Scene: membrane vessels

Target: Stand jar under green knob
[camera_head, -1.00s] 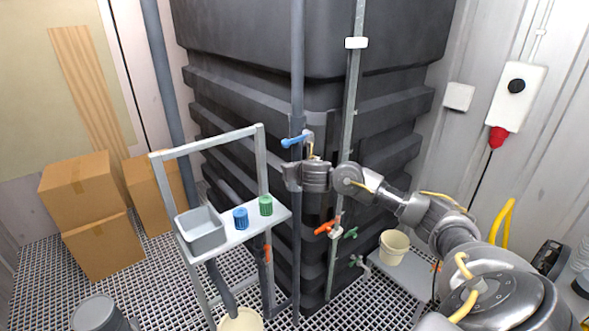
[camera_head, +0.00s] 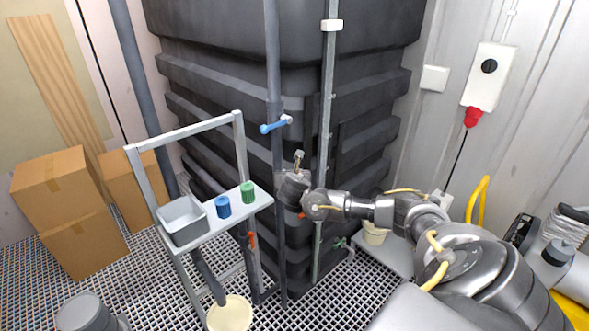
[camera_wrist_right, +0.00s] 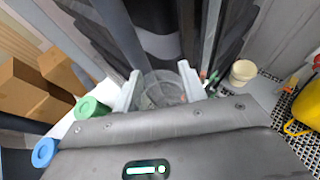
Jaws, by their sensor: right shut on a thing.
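My right gripper (camera_head: 293,172) is shut on a clear jar (camera_wrist_right: 160,90), which shows between its two fingers in the right wrist view. In the head view the jar cannot be made out clearly. The gripper is in front of the dark tank's corner, below the blue-handled tap (camera_head: 276,125). A green knob (camera_head: 341,242) is lower and to the right, partly hidden behind my right arm. Small green parts (camera_wrist_right: 212,77) also show just right of the gripper's right finger in the wrist view. My left gripper is not in view.
A shelf (camera_head: 240,214) at left holds a grey bin (camera_head: 183,222), a blue cap (camera_head: 223,207) and a green cap (camera_head: 248,193). A cream bucket (camera_head: 230,315) is below it. Another cream bucket (camera_head: 375,235) stands behind my arm. Vertical pipes are close to the gripper.

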